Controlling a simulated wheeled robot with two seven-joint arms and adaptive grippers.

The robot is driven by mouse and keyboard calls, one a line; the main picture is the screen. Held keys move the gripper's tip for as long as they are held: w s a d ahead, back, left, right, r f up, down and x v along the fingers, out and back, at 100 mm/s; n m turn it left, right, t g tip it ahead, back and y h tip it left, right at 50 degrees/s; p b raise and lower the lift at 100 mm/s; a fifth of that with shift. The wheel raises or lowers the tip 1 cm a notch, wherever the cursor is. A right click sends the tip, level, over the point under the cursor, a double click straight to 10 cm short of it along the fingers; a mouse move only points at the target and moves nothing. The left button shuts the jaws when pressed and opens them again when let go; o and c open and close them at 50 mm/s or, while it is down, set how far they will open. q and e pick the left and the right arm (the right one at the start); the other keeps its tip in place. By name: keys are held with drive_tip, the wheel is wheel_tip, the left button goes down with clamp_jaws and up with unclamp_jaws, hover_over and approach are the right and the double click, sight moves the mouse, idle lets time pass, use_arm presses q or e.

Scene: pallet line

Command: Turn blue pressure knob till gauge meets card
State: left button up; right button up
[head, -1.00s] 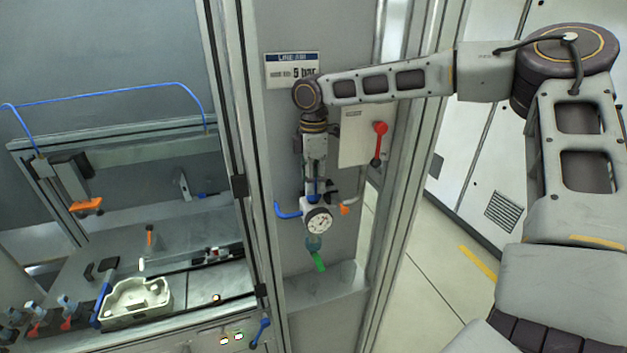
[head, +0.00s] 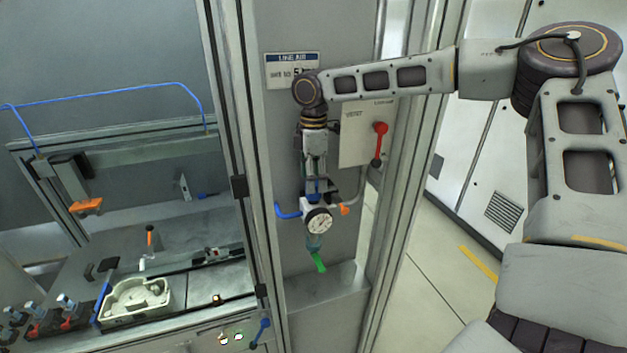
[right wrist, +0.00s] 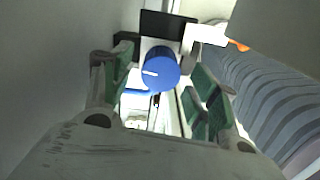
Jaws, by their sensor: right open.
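The blue knob (right wrist: 160,68) shows in the right wrist view with a white mark pointing left. My right gripper (right wrist: 158,85) is open, its green-padded fingers on either side of the knob, with gaps visible. In the head view my right gripper (head: 318,187) points down just above the regulator and largely hides the knob. The round white gauge (head: 319,220) faces forward on the regulator; its needle is too small to read surely. The card (head: 286,68) on the panel reads "LINE AIR, set to 5", its lower right covered by my wrist. My left gripper is out of view.
Right of my wrist is a grey box (head: 356,122) with a red lever (head: 380,142). A workbench with a pale casting (head: 137,300) stands left.

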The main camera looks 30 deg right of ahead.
wheel_tip(320, 180, up, 11)
idle(0.6)
drive_tip(key=shift+f, duration=0.1)
